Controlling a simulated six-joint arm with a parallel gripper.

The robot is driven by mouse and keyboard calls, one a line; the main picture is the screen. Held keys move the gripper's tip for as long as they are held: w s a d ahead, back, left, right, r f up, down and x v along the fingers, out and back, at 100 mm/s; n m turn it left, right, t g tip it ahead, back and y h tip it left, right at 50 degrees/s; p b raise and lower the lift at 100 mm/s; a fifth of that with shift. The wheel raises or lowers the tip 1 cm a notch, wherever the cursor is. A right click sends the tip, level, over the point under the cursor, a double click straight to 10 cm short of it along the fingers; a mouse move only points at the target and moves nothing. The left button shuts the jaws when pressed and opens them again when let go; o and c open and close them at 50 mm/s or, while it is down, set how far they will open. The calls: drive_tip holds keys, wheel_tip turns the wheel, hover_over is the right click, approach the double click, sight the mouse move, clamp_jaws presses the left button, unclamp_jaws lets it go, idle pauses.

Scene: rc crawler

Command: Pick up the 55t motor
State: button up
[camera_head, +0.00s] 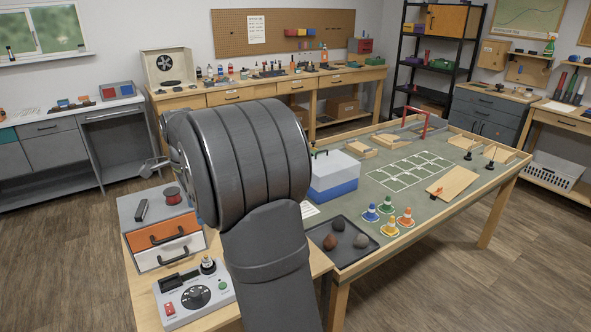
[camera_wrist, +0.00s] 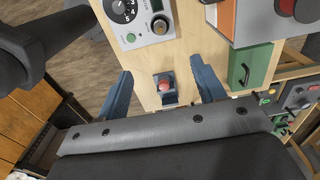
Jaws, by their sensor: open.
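My gripper (camera_wrist: 163,86) is open in the wrist view, its two blue fingers spread with nothing held. Between and beyond them a small dark block with a reddish round top (camera_wrist: 165,86) sits on the light wood bench; I cannot tell whether this is the 55t motor. A short dark cylinder with a brass-coloured top (camera_head: 207,264) stands on the grey control box (camera_head: 172,309); it also shows in the wrist view (camera_wrist: 160,24). It may be a motor or a knob. No label is readable. In the head view my arm hides part of the bench.
An orange-and-white drawer unit (camera_head: 163,236) with a red spool (camera_head: 172,195) stands behind the control box. A green box (camera_wrist: 250,66) is right of the fingers in the wrist view. The large table holds a blue-and-white case (camera_head: 335,176), a dark tray (camera_head: 343,256) and several cones.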

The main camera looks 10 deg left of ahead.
sight(205, 256)
drive_tip(key=shift+c, duration=1)
drive_tip(key=f+m, duration=0.2)
drive_tip(key=f, duration=0.2)
drive_tip(key=f+m, duration=0.2)
drive_tip(key=f, duration=0.2)
drive_tip(key=a+f+m, duration=0.1)
drive_tip(key=f+m, duration=0.1)
drive_tip(key=f, duration=0.2)
drive_tip(key=shift+s+f, duration=0.1)
drive_tip(key=shift+f, duration=0.1)
drive_tip(key=shift+d+f, duration=0.2)
drive_tip(key=shift+f, duration=1.1)
drive_tip(key=shift+d+f, duration=0.15)
drive_tip(key=shift+f, duration=1.15)
clamp_jaws()
drive_tip(key=shift+r, duration=0.1)
